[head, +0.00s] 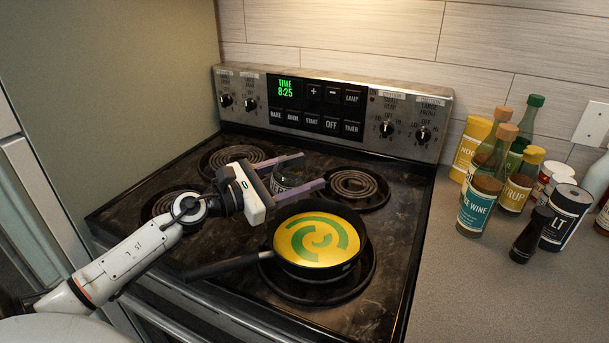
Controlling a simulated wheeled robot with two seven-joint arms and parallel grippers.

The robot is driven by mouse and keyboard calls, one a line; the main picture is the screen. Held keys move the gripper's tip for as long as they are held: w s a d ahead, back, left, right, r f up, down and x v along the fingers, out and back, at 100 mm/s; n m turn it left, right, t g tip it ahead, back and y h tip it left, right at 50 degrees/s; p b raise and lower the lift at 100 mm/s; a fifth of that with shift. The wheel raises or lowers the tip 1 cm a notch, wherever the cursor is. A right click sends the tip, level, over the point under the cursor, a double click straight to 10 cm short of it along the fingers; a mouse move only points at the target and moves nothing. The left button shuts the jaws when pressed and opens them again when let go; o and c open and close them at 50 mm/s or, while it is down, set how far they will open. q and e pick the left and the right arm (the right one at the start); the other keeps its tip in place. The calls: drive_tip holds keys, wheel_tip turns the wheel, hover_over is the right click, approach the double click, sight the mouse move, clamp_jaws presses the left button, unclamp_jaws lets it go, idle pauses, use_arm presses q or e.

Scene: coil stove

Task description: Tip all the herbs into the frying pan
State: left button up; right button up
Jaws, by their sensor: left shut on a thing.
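My left gripper (311,171) reaches in from the left over the stove, its two purple fingers on either side of a small clear glass container (286,179). It is shut on this container, behind the frying pan. The container looks upright, with something dark inside; I cannot make out herbs for sure. The frying pan (336,260) sits on the front right coil. It is black outside, its inside is yellow with a green swirl, and its handle points left. No loose herbs can be told apart in it. My right gripper is not in view.
The stove (390,230) has other coils at back left, back right (353,186) and front left. Its control panel (330,110) rises behind. Several bottles and jars, including a blue-labelled bottle (478,205), crowd the right counter (500,300); its front is clear.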

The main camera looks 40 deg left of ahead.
sight(299, 156)
use_arm(q)
drive_tip(key=shift+w+a+f+n, duration=0.15)
drive_tip(key=shift+a+f+n, duration=0.25)
drive_tip(key=shift+n, duration=0.6)
drive_tip(key=shift+r+n, duration=0.3)
drive_tip(key=shift+n, duration=0.4)
drive_tip(key=shift+r+p, duration=0.4)
drive_tip(key=shift+r, duration=1.6)
